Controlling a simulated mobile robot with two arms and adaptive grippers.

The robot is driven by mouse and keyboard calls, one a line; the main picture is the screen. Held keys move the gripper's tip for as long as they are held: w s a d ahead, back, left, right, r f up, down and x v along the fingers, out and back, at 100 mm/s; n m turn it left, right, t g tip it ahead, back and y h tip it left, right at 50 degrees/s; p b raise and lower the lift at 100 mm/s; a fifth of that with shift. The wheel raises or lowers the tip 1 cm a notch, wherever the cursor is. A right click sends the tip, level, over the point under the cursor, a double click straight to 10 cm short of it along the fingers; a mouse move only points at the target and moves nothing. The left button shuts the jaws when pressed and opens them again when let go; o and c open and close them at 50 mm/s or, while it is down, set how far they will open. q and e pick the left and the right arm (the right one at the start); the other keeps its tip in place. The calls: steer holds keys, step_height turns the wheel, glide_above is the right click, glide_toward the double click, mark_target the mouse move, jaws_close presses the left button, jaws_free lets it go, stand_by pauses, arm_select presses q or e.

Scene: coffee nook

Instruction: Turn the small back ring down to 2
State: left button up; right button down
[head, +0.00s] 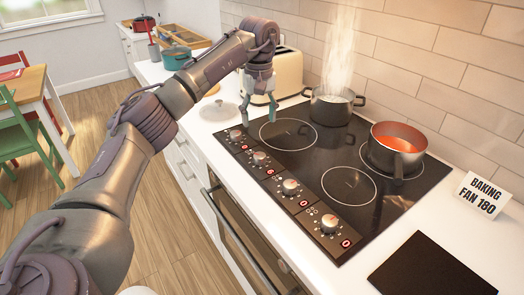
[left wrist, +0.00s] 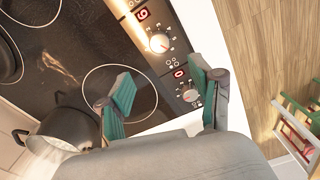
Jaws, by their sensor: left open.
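The black cooktop (head: 300,165) has a row of knobs along its front edge, each with a red display. The leftmost knob (head: 236,135) also shows in the left wrist view (left wrist: 190,95), beside a display (left wrist: 180,73) reading 0. The second knob (head: 260,158) also shows there (left wrist: 158,43); its display (left wrist: 142,14) looks like 6 or 9. A steaming dark pot (head: 330,110) stands on the back-left ring, covering it. My left gripper (head: 258,108) is open and empty above the cooktop's left end, apart from the knobs. My right gripper is out of view.
A pot of orange soup (head: 396,150) stands on the back-right ring. The front rings are bare. A cream toaster (head: 287,72) stands behind my gripper. A sign reading "BAKING FAN 180" (head: 480,194) and a black slab (head: 432,268) are at the right.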

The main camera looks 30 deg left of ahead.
mark_target(260, 155)
arm_select(q)
step_height(260, 155, down, 11)
steer(key=shift+f+p, duration=0.15)
steer(key=shift+p, duration=0.6)
steer(key=shift+f, duration=0.7)
steer(key=c, duration=1.1)
